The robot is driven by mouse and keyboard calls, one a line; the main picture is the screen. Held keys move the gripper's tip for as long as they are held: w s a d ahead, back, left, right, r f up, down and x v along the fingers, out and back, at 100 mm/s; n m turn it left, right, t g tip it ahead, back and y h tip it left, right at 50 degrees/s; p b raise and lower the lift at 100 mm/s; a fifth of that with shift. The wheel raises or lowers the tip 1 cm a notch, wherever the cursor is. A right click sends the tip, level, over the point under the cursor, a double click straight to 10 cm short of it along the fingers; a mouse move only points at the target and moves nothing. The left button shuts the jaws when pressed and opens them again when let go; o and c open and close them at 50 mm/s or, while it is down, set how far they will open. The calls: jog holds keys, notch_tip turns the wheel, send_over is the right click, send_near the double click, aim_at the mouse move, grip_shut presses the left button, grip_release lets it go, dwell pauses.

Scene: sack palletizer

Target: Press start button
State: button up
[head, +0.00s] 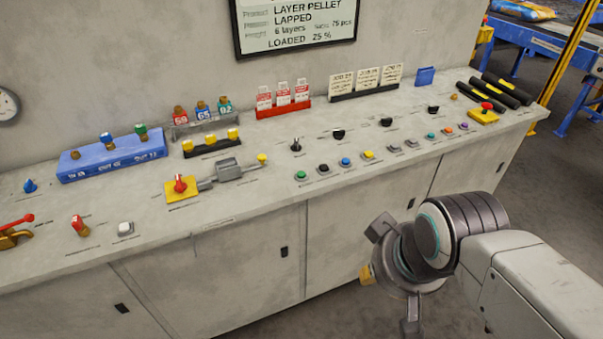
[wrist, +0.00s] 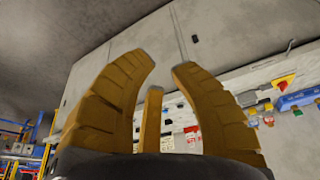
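A row of small push buttons runs along the front of the grey control desk (head: 240,215). A green button (head: 301,175) is at its left end, then a black (head: 323,168), a blue (head: 346,162) and a yellow one (head: 368,155). The labels are too small to read, so I cannot tell which is start. My gripper (head: 395,265) hangs in front of the desk's cabinet doors, right of and lower than the green button, touching nothing visible. In the wrist view my gripper (wrist: 160,72) has its yellow fingers apart with nothing between them.
Left on the desk are a red knob on a yellow plate (head: 180,186), a blue block (head: 112,157) and a white button (head: 125,229). A red stop button (head: 486,107) and black rollers (head: 505,88) are at the right end. A yellow post (head: 565,60) stands beyond.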

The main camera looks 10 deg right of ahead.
grip_shut()
jog(key=shift+c, duration=1.2)
grip_release()
